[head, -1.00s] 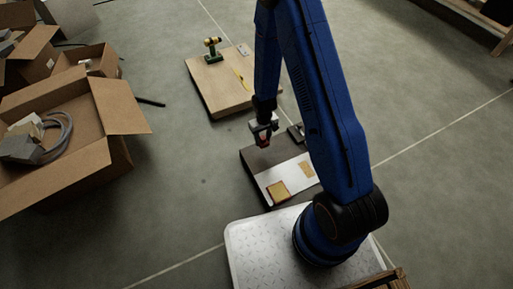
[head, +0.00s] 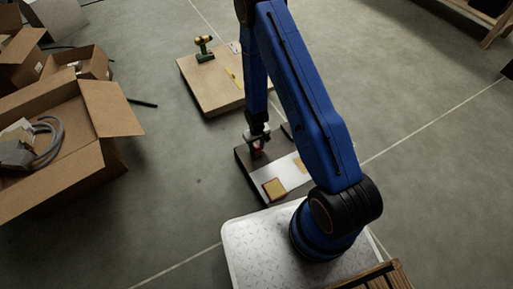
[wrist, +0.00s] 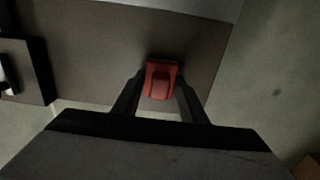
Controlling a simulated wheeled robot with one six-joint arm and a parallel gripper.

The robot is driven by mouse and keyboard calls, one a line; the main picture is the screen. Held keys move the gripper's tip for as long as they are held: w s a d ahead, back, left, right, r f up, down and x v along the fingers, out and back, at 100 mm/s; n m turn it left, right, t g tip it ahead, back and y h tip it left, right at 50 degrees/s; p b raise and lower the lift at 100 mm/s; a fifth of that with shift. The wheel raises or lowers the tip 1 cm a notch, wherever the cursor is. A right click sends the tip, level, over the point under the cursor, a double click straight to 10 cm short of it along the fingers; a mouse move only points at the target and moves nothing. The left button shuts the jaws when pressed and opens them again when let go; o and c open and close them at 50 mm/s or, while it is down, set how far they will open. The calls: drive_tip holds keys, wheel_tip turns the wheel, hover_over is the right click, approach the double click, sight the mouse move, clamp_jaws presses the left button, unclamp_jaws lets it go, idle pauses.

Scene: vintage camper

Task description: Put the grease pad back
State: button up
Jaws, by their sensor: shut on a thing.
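My gripper (head: 257,146) is shut on a small red piece (wrist: 161,80), which sits between the two fingertips in the wrist view. In the head view the gripper is low over the left back part of a dark low platform (head: 246,170). I cannot tell whether the red piece touches the platform. A yellow square pad with a reddish edge (head: 274,188) lies on the pale plate (head: 266,174) at the front of that platform. No label shows which of these is the grease pad.
A wooden board (head: 210,85) with a green and yellow drill (head: 204,50) lies behind. Open cardboard boxes (head: 110,108) stand at the left. The floor between is clear.

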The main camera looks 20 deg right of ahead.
drive_tip(key=shift+f, duration=0.15)
drive_tip(key=o, duration=0.9)
